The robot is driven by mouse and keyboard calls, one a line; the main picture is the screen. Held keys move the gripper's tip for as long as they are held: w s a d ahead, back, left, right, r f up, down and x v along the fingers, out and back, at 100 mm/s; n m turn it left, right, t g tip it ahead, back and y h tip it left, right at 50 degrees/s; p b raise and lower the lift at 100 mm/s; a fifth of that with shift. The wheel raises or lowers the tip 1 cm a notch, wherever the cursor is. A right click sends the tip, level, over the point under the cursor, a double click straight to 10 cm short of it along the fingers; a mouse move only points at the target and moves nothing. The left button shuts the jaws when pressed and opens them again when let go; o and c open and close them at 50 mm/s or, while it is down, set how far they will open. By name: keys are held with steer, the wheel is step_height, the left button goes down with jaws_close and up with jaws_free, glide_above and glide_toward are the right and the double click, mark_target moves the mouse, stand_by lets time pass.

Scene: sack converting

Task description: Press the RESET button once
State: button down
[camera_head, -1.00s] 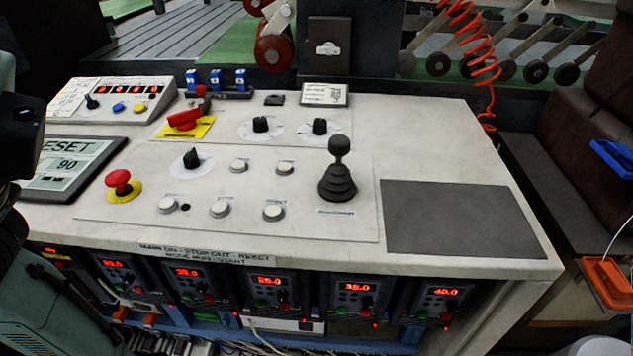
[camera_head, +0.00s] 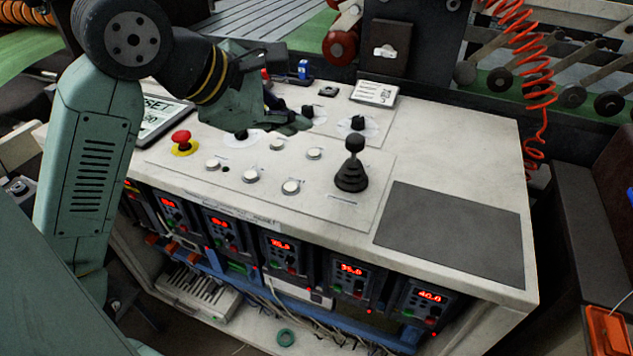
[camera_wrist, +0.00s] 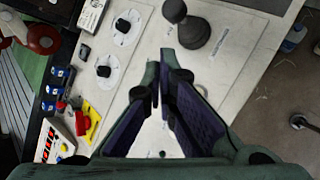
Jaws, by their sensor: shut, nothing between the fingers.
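The console's sloped panel holds several round white buttons: a front row with a left (camera_head: 212,164), a middle (camera_head: 250,175) and a right button (camera_head: 291,187), and behind it another button (camera_head: 314,154) and one just below my gripper (camera_head: 276,144). Their labels are too small to read, so I cannot tell by print which is RESET. My gripper (camera_head: 298,123) reaches in from the left above the panel's back part, fingers shut and empty, apart from the front row. In the wrist view, the fingers (camera_wrist: 160,72) point over the panel and hide most of the buttons.
A black joystick (camera_head: 352,170) stands right of the buttons. A red mushroom button (camera_head: 181,139) is at left. Dark knobs (camera_head: 358,123) lie behind. A grey mat (camera_head: 450,230) covers the right side, free of objects. A red coiled hose (camera_head: 530,80) hangs at right.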

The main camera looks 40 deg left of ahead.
steer(key=shift+s+a+f, duration=0.1)
steer(key=shift+a+f, duration=0.05)
steer(key=shift+a, duration=0.05)
steer(key=b, duration=0.4)
glide_above(293, 189)
step_height(293, 189, down, 8)
steer(key=shift+r, duration=0.1)
steer(key=shift+f+b, duration=0.5)
steer(key=shift+b, duration=0.1)
steer(key=shift+f, duration=0.15)
stand_by(1.0)
steer(key=shift+f+b, duration=0.3)
steer(key=shift+b, duration=0.55)
steer(key=shift+f+b, duration=0.4)
steer(key=shift+b, duration=0.25)
steer(key=shift+r, duration=0.1)
stand_by(0.5)
steer(key=shift+r, duration=0.8)
